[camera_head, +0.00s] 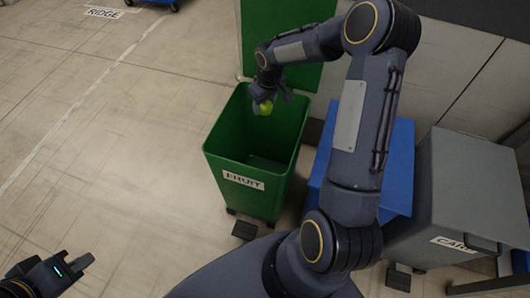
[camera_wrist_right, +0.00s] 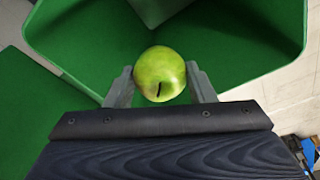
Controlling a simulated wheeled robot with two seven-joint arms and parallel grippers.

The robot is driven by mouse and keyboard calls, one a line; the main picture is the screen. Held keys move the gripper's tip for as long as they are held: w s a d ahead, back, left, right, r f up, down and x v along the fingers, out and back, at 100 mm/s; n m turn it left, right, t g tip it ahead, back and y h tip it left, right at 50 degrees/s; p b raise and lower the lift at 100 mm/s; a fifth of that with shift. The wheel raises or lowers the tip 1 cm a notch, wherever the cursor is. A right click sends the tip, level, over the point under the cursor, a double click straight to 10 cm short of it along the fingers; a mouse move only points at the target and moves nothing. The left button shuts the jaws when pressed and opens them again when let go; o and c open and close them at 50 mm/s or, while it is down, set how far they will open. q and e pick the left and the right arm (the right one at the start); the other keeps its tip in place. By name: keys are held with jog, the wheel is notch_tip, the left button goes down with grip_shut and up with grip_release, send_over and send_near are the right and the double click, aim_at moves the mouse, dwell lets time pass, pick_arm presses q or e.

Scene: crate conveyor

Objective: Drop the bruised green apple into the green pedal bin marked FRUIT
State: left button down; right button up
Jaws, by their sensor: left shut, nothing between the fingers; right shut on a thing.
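The green apple (camera_head: 265,108) is held by my right gripper (camera_head: 268,102) over the open mouth of the green pedal bin marked FRUIT (camera_head: 243,181). The bin's lid (camera_head: 280,32) stands raised behind it. In the right wrist view the apple (camera_wrist_right: 160,73) sits between the two fingers of my right gripper (camera_wrist_right: 161,85), with a dark mark on its skin. The bin's green inside (camera_wrist_right: 225,45) shows beyond it and looks empty. My left gripper (camera_head: 83,262) is shut and empty over the floor at the lower left.
A blue bin (camera_head: 398,165) stands to the right of the green bin, partly behind my right arm. A grey bin with a partly hidden label (camera_head: 470,175) is further right. Black pedals (camera_head: 245,230) stick out at the front.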

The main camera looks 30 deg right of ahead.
jog(key=shift+f, duration=0.2)
jog(key=o, duration=1.1)
jog(key=shift+c, duration=0.2)
jog(key=r, duration=0.2)
jog(key=r+p, duration=0.1)
jog(key=r, duration=0.1)
jog(key=s+r, duration=0.1)
jog(key=r, duration=0.1)
jog(key=shift+d+r, duration=0.15)
jog(key=shift+r, duration=0.25)
jog(key=shift+s+r, duration=0.1)
jog(key=shift+r, duration=0.35)
